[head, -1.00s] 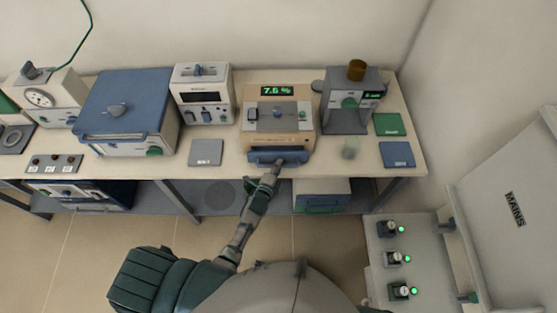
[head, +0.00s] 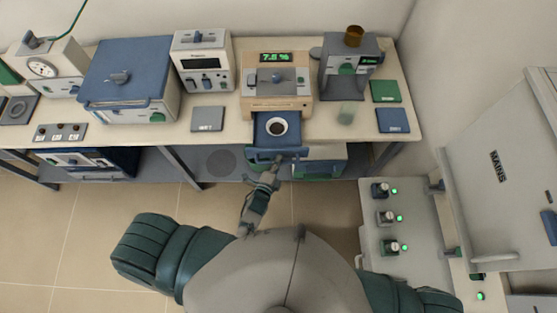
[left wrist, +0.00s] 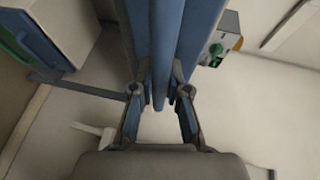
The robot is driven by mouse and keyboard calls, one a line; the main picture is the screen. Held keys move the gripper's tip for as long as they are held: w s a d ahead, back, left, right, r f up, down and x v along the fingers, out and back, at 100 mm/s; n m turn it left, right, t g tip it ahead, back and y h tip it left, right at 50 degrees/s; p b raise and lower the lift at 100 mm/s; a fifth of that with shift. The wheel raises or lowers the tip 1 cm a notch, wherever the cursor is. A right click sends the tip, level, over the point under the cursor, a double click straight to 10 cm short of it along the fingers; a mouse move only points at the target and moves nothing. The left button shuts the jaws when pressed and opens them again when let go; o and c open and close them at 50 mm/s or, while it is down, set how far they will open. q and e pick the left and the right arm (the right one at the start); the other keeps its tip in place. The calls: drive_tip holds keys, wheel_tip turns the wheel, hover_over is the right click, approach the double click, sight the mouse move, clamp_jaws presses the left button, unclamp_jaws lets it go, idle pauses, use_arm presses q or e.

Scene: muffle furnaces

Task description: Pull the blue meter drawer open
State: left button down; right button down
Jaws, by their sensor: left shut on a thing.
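The meter (head: 277,82) is a tan and grey box on the bench with a green display reading 7.6 %. Its blue drawer (head: 262,131) stands out from the front, past the bench's front edge. A white cup with dark contents (head: 277,127) sits in the drawer. My left gripper (head: 275,168) is at the drawer's front, shut on its handle. In the left wrist view the gripper (left wrist: 160,95) has its fingers on either side of a blue bar, the drawer handle (left wrist: 160,75). My right gripper is not in view.
A blue furnace (head: 128,85) and a white instrument (head: 203,62) stand to the left. A grey device with a brown jar (head: 354,37) stands to the right. A small translucent cup (head: 345,113) is near the bench edge. A panel with knobs (head: 388,218) is at lower right.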

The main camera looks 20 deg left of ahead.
use_arm(q)
drive_tip(key=shift+f, duration=0.2)
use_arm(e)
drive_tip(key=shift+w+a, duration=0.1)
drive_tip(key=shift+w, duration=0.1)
use_arm(q)
drive_tip(key=c, duration=1.2)
unclamp_jaws()
drive_tip(key=shift+o, duration=0.3)
drive_tip(key=shift+a, duration=0.1)
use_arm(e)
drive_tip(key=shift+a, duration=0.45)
use_arm(q)
drive_tip(key=shift+r, duration=0.1)
drive_tip(key=shift+s, duration=0.35)
drive_tip(key=v, duration=1.1)
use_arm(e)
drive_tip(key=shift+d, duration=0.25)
use_arm(q)
drive_tip(key=shift+s, duration=0.15)
